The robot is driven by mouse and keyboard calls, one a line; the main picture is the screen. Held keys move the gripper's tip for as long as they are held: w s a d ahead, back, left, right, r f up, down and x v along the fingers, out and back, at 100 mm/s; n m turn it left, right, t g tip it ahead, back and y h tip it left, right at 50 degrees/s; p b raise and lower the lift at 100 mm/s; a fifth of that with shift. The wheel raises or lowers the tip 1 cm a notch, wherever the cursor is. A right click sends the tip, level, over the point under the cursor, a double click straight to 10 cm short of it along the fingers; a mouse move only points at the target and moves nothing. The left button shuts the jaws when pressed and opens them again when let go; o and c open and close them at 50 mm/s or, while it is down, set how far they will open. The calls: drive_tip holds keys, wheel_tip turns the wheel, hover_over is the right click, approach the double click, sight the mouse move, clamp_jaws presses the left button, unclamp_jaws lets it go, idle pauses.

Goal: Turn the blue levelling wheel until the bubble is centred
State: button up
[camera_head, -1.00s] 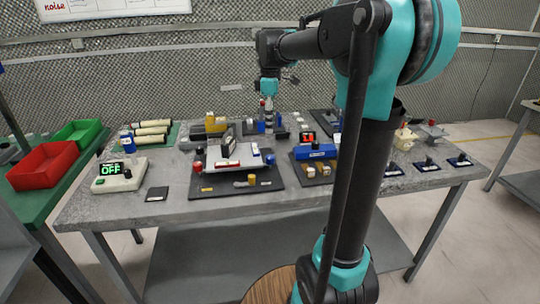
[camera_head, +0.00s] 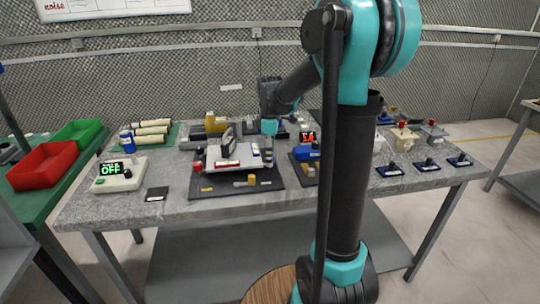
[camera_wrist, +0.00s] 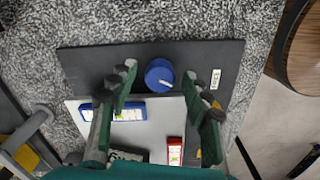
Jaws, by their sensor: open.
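The blue levelling wheel (camera_wrist: 160,73) is a round knob with a white mark on top, beside the edge of a pale plate (camera_wrist: 152,127). In the wrist view my gripper (camera_wrist: 159,80) is open, with one finger on each side of the wheel and gaps between; whether they are level with it I cannot tell. The plate carries a blue-framed vial (camera_wrist: 125,110) and a red-framed vial (camera_wrist: 175,150). Their bubbles are too small to make out. The plate (camera_head: 226,164) also shows in the head view, where my fingers are too small to read.
A dark base board (camera_wrist: 85,62) lies under the plate. A console reading OFF (camera_head: 112,169) and a dark pad (camera_head: 156,194) are at the left.

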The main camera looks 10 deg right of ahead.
drive_tip(key=shift+c, duration=0.5)
clamp_jaws()
drive_tip(key=shift+m, duration=2.3)
drive_tip(key=shift+o, duration=0.5)
unclamp_jaws()
drive_tip(key=shift+r, duration=4)
